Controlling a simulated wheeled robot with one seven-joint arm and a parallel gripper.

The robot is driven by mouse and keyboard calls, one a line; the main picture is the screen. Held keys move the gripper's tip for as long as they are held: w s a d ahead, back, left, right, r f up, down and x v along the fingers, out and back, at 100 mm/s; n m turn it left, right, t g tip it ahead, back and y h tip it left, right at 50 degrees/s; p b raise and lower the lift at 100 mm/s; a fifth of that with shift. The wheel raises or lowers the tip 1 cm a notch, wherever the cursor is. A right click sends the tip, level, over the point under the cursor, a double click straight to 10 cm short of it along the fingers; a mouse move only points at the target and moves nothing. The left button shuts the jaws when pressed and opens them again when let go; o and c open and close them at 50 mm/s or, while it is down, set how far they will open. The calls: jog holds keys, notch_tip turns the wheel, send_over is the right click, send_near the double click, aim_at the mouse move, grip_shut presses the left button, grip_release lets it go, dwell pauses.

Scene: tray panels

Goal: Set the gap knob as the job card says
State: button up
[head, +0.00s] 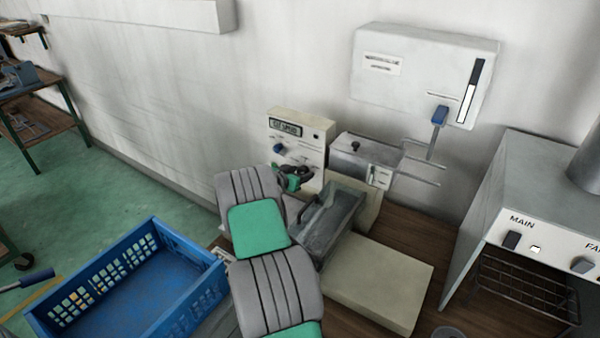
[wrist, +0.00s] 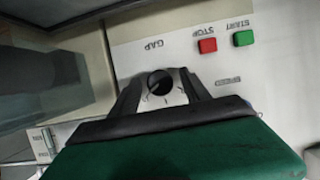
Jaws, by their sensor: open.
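The gap knob (wrist: 160,83) is a round black knob with a pale mark, under the upside-down word GAP on a pale panel in the wrist view. My gripper (wrist: 163,90) is open, with one finger on each side of the knob; I cannot tell whether either finger touches it. In the head view my gripper (head: 292,178) is at the lower front of the cream control panel (head: 312,150), and hides the gap knob there. I cannot pick out the job card for sure, and no setting on one is readable.
A red STOP button (wrist: 207,46) and green START button (wrist: 243,38) sit close to the knob. A blue knob (head: 278,148) and dark display (head: 286,127) are higher on the panel. A grey metal tray (head: 330,225) stands beside my arm; a blue crate (head: 190,240) is left.

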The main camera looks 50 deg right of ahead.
jog(key=shift+c, duration=0.3)
grip_shut()
jog(key=shift+f+b, duration=0.15)
jog(key=shift+b, duration=0.55)
jog(key=shift+w+f+n+g+b, duration=0.15)
jog(key=shift+n+g+b, duration=0.35)
jog(key=shift+b, duration=0.5)
jog(key=n+g+h+b, duration=0.1)
jog(key=n+g+b, duration=0.1)
jog(key=n+b, duration=0.2)
jog(key=shift+b, duration=0.95)
jog(key=shift+r+n+g+h+b, duration=0.2)
jog(key=shift+n+g+h+b, duration=0.2)
jog(key=shift+n+g+b, duration=0.85)
jog(key=shift+n+t+p, duration=0.25)
jog(key=shift+n+p, duration=0.25)
jog(key=shift+n, duration=0.05)
